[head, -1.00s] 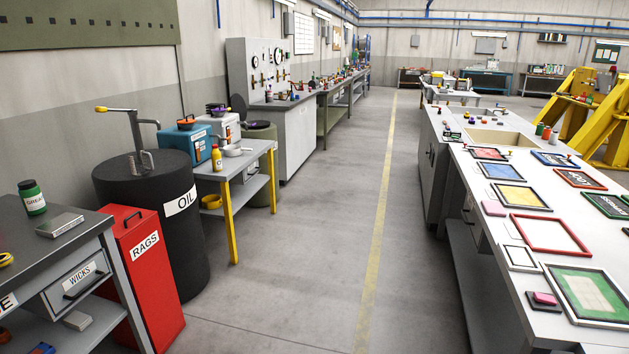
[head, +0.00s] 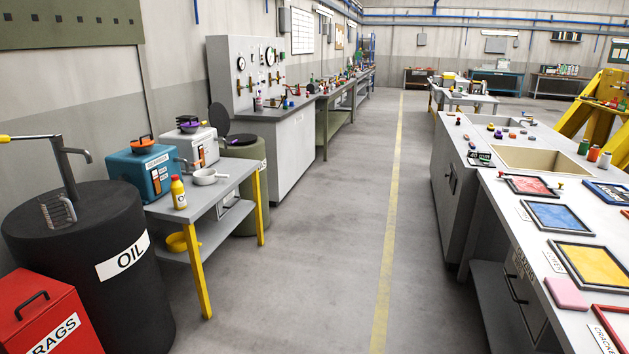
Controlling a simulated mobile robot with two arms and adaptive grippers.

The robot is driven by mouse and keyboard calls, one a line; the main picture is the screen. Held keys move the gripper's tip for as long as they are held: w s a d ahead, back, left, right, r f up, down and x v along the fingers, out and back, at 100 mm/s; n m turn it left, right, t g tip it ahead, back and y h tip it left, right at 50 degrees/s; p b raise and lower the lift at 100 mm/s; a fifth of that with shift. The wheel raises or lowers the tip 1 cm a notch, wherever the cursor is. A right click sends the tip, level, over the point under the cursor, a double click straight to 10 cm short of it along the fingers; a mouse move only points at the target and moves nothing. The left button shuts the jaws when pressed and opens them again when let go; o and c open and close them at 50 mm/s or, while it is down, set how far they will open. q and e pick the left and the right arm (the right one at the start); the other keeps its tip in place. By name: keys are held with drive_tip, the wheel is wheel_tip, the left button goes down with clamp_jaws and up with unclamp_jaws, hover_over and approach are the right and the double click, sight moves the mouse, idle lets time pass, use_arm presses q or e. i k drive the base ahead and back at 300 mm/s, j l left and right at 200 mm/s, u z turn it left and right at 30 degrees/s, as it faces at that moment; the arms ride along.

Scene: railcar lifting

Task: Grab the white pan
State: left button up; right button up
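A small white pan (head: 205,177) sits on the grey top of a small table (head: 222,197) with yellow legs, left of the aisle. It stands near the table's back right part, beside a yellow bottle (head: 178,193) and in front of a white box-shaped machine (head: 199,147). Its handle appears to point to the right. Neither of my grippers shows in the head view.
A blue machine (head: 144,172) stands on the same table. A black oil drum (head: 85,265) and a red rags bin (head: 45,318) stand at the near left. A long white workbench (head: 487,203) lines the right. The aisle floor (head: 320,250) is clear.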

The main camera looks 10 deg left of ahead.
sight(212, 177)
drive_tip(key=i+z, duration=0.1)
drive_tip(key=i, duration=1.95)
drive_tip(key=i+u, duration=0.5)
drive_tip(key=i+l+u, duration=0.1)
drive_tip(key=i+u, duration=0.2)
drive_tip(key=u, duration=0.15)
drive_tip(key=i+l+u, duration=0.3)
drive_tip(key=u, duration=0.2)
drive_tip(key=i+l+u, duration=0.3)
drive_tip(key=u, duration=0.15)
drive_tip(key=l, duration=0.1)
